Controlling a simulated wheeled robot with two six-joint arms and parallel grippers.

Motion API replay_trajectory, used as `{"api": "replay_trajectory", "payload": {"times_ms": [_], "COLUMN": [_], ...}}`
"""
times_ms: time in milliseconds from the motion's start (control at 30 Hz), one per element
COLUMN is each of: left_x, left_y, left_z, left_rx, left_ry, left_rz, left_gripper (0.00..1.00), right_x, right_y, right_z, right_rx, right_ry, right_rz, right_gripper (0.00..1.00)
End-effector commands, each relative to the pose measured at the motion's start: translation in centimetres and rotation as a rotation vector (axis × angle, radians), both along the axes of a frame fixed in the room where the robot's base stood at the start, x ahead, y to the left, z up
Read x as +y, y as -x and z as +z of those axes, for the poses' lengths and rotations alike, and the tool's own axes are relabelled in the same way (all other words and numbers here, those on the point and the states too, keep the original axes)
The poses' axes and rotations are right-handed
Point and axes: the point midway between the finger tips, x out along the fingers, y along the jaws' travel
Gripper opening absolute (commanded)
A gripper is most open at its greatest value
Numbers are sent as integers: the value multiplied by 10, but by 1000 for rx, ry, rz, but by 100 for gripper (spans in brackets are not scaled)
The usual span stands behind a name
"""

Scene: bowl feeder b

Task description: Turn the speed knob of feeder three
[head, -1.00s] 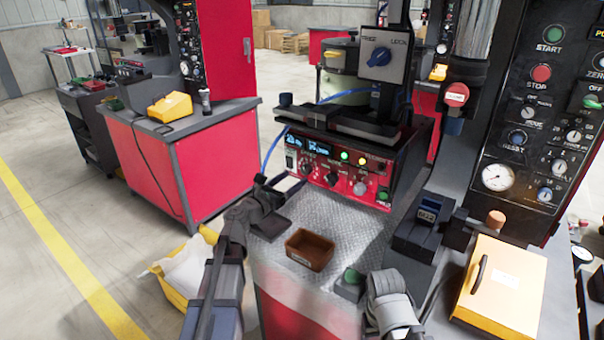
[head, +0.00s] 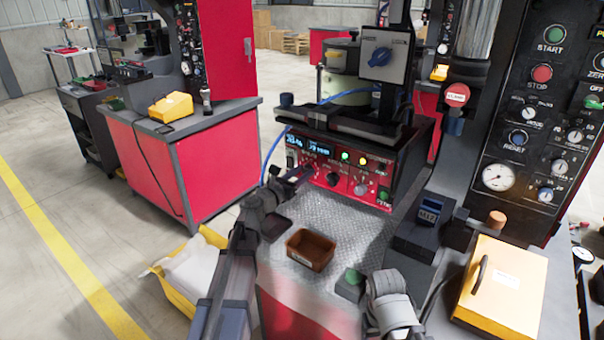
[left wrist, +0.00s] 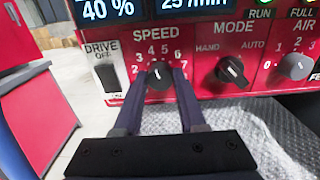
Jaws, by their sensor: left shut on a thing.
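The speed knob (left wrist: 160,80) is a black knob with a light pointer mark, under the word SPEED on the red feeder panel (left wrist: 195,75). Its pointer faces roughly upward, toward the middle numbers of the dial. My left gripper (left wrist: 159,82) is shut on the knob, one finger at each side. In the head view, my left gripper (head: 306,172) reaches the lower left of the panel and hides the knob. The display (left wrist: 107,8) above reads 40 %.
A drive switch (left wrist: 108,77) sits left of the knob; the mode knob (left wrist: 232,72) and air knob (left wrist: 296,66) sit to its right.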

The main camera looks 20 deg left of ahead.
Motion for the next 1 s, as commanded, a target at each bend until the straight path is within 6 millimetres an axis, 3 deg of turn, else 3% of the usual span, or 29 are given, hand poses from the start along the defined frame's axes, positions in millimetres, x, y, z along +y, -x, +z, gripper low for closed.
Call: {"api": "replay_trajectory", "payload": {"times_ms": [267,633,1000], "left_x": [0,0,-1], "left_y": [0,0,0], "left_z": [0,0,0], "left_rx": [0,-12,-91], "left_ry": [0,-32,-251], "left_rz": [0,0,0], "left_gripper": [0,0,0], "right_x": [0,0,0], "right_y": [0,0,0], "right_z": [0,0,0], "right_rx": [0,0,0], "right_ry": [0,0,0], "right_rz": [0,0,0], "right_gripper": [70,70,70]}}
